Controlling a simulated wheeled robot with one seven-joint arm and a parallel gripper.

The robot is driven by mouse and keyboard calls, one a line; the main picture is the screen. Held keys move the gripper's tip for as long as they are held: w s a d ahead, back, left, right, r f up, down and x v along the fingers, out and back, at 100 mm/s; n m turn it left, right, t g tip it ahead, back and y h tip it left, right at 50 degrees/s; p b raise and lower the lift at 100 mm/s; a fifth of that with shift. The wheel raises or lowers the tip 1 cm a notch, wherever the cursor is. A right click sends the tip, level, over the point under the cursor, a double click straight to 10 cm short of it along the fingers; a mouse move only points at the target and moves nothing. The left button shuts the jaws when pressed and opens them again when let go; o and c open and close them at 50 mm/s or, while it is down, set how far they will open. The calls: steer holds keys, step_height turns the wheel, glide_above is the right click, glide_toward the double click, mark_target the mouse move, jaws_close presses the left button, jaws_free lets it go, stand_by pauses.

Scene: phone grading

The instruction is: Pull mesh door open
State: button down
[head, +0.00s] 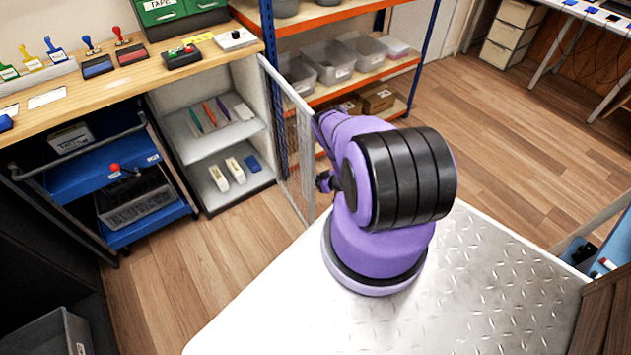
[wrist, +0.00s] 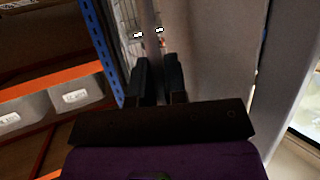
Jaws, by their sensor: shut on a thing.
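The mesh door (head: 292,140) is a light-framed panel standing swung out from the right side of a grey cabinet (head: 212,140), whose shelves show openly. My purple arm reaches over to the door's outer side, and its body hides most of my gripper in the head view. In the wrist view my gripper (wrist: 159,72) has two dark fingers close together, one on each side of a thin upright part of the door. It is shut on the door; whether it grips a handle or the frame edge is hard to tell.
Coloured pens and white items lie on the cabinet shelves. A wooden workbench (head: 60,93) runs above, with a blue cart (head: 150,225) at left. A shelf rack with grey bins (head: 327,63) stands behind the door. Wood floor (head: 235,240) is clear before the cabinet.

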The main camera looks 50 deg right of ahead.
steer(key=c, duration=1.2)
jaws_free()
steer(key=shift+w, duration=0.15)
steer(key=v, duration=1.1)
